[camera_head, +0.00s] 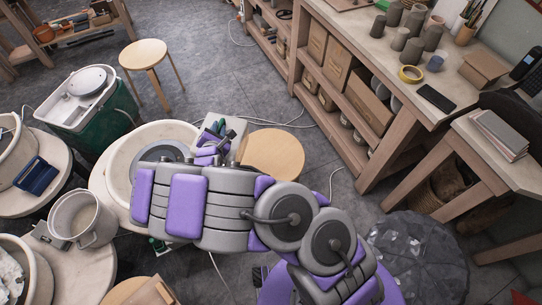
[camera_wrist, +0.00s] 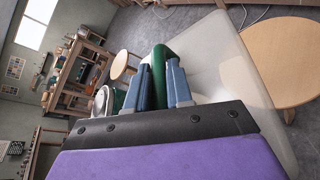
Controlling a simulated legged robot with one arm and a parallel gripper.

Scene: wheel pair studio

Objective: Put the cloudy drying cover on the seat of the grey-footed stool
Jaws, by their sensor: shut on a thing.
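My gripper (camera_wrist: 163,85) is shut on the green handle of the cloudy drying cover (camera_wrist: 235,72), a pale see-through piece spreading to the right of the fingers. In the head view my gripper (camera_head: 210,148) is beside a round wooden stool seat (camera_head: 275,155), and a pale part of the cover (camera_head: 238,127) shows behind it. The cover is apart from most of this seat in the picture; its height above it is unclear. The wrist view shows a bare seat (camera_wrist: 285,50) past the cover. Another stool (camera_head: 145,54) stands farther back. I cannot make out grey feet on either.
A potter's wheel basin (camera_head: 122,165) is left of my gripper, near a green tub (camera_head: 105,122) and a bucket (camera_head: 82,217). A workbench with shelves (camera_head: 375,120) lines the right. Cables cross the floor. Part of another wooden seat (camera_head: 122,290) shows at the bottom.

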